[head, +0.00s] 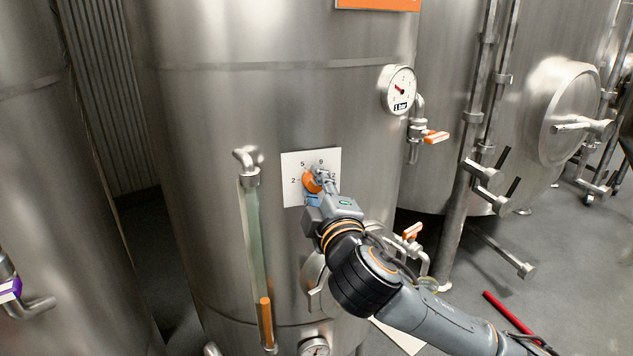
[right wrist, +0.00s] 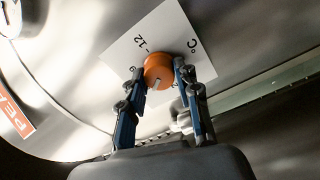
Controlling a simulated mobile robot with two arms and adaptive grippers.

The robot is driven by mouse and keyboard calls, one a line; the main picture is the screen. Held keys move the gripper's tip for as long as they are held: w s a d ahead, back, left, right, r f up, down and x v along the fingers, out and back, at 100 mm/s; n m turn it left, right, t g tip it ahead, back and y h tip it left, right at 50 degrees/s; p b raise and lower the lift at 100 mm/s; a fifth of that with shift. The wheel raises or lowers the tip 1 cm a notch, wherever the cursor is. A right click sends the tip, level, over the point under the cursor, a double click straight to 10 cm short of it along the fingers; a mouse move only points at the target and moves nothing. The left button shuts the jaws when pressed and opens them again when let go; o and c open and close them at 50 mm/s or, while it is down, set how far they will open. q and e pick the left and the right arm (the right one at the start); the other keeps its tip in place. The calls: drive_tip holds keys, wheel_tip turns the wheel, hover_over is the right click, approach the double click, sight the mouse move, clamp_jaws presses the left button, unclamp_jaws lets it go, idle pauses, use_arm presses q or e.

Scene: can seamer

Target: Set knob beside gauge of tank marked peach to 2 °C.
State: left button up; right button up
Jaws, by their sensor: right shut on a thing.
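The orange knob (head: 311,182) sits on a white dial plate (head: 293,160) on the front of the middle steel tank (head: 215,120). An orange label (right wrist: 14,115) reads "PE", the rest cut off. My left gripper is not in view.
A round gauge marked 1 bar (head: 398,90) and an orange-handled valve (head: 435,137) are right of the plate. A sight tube (head: 253,240) stands to its left. More tanks stand on both sides.

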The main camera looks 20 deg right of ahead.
drive_tip(key=n, duration=0.6)
drive_tip(key=shift+d+n, duration=0.1)
drive_tip(key=shift+n, duration=0.2)
drive_tip(key=n, duration=0.5)
drive_tip(key=shift+r+y, duration=0.15)
drive_tip(key=shift+y, duration=0.15)
drive_tip(key=shift+d+r, duration=0.1)
drive_tip(key=o, duration=1)
drive_tip(key=shift+c, duration=0.2)
drive_tip(key=shift+o, duration=1)
drive_tip(key=shift+w, duration=0.15)
drive_tip(key=shift+f, duration=0.25)
